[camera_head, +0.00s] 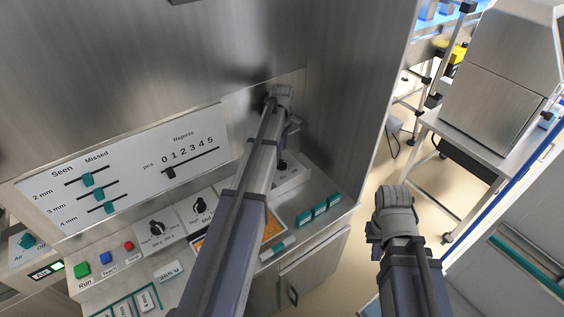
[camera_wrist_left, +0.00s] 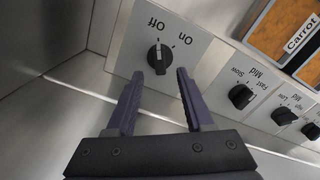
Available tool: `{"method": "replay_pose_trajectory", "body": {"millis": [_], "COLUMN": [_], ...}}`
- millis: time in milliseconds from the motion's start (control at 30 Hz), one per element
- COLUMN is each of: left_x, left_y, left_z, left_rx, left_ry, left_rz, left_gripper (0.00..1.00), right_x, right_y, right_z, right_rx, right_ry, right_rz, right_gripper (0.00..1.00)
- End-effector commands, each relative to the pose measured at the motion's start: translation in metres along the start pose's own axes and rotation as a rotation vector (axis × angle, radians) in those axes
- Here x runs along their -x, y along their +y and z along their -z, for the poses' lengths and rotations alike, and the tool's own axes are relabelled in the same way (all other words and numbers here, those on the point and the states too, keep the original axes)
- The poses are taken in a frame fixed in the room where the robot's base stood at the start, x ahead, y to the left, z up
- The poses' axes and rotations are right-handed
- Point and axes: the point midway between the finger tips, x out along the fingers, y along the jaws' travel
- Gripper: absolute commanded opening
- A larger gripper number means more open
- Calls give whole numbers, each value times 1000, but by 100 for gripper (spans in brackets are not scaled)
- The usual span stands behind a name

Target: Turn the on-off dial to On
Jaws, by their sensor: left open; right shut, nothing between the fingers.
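The on-off dial (camera_wrist_left: 159,57) is a black knob on a pale plate, between upside-down "Off" and "On" labels in the left wrist view. Its light pointer mark lies toward "Off". My left gripper (camera_wrist_left: 159,76) is open, with its two purple fingers near the dial, one to each side, and nothing held. I cannot tell whether they touch it. In the head view my left arm reaches over the control panel to its right end, and its wrist hides much of the dial plate (camera_head: 290,180). My right gripper (camera_head: 378,243) is low at the right, away from the panel, with its fingers mostly hidden.
Other black knobs (camera_wrist_left: 241,96) and orange picture labels, one marked "Carrot" (camera_wrist_left: 300,40), are beside the dial. Slider controls (camera_head: 88,180) and coloured buttons (camera_head: 82,269) are at the left. A steel wall (camera_head: 350,100) stands close to my left wrist. Open floor lies right of the machine.

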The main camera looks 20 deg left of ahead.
Motion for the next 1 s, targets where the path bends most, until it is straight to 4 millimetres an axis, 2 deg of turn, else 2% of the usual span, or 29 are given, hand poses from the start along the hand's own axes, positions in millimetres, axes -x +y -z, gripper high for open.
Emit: {"method": "replay_pose_trajectory", "body": {"millis": [33,333,500,767,1000], "left_x": [-12,-50,-58,-57,-57], "left_y": [0,0,0,0,0], "left_z": [0,0,0,0,0], "left_rx": [-1,-1,-1,-1,-1], "left_ry": [0,0,0,0,0], "left_rz": [0,0,0,0,0], "left_gripper": [52,52,52,52,27], "right_x": [-12,-50,-58,-56,-56], "right_y": [-1,-5,-6,-5,-5], "right_z": [1,3,3,3,3], "right_rx": [0,0,0,0,0], "right_ry": [0,0,0,0,0], "right_rz": [0,0,0,0,0], "right_gripper": [0,0,0,0,0]}}
